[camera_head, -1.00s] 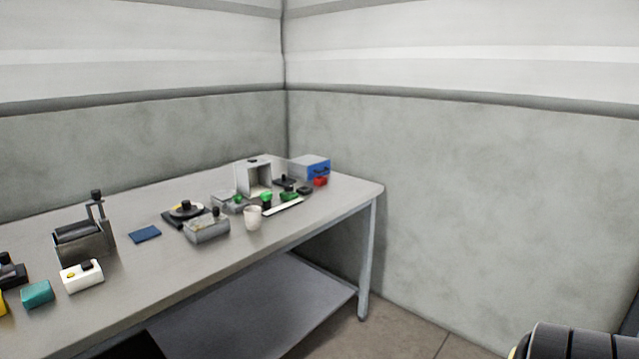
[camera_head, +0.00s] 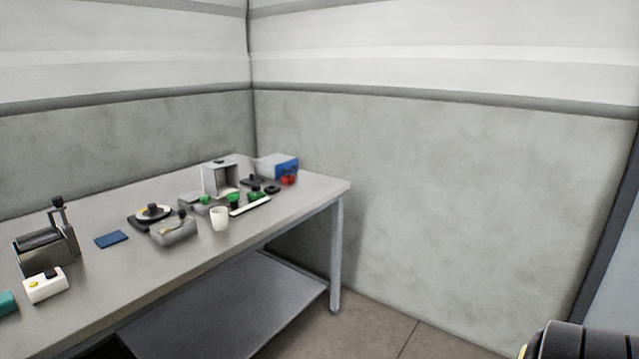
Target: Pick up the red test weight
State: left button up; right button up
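A small red object (camera_head: 288,180), which looks like the red test weight, stands near the far right end of the grey workbench (camera_head: 318,190). It is right in front of a blue and grey box (camera_head: 278,166) and close beside it. It is small in the picture, so its exact shape is hard to tell. Neither gripper shows in the head view.
On the bench stand a white cup (camera_head: 219,218), a grey tray (camera_head: 173,232), an open-fronted box (camera_head: 220,180), a blue pad (camera_head: 111,239) and a roller device (camera_head: 46,240). A dark ring (camera_head: 272,189) lies near the red object. Floor (camera_head: 375,325) shows clear right of the bench.

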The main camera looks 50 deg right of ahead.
aim_at(288, 180)
jog(key=z, duration=0.1)
jog(key=k, duration=0.35)
jog(key=z, duration=2)
jog(key=i, duration=1.85)
jog(key=u, duration=0.3)
jog(key=i, duration=1.4)
jog(key=u, duration=1.15)
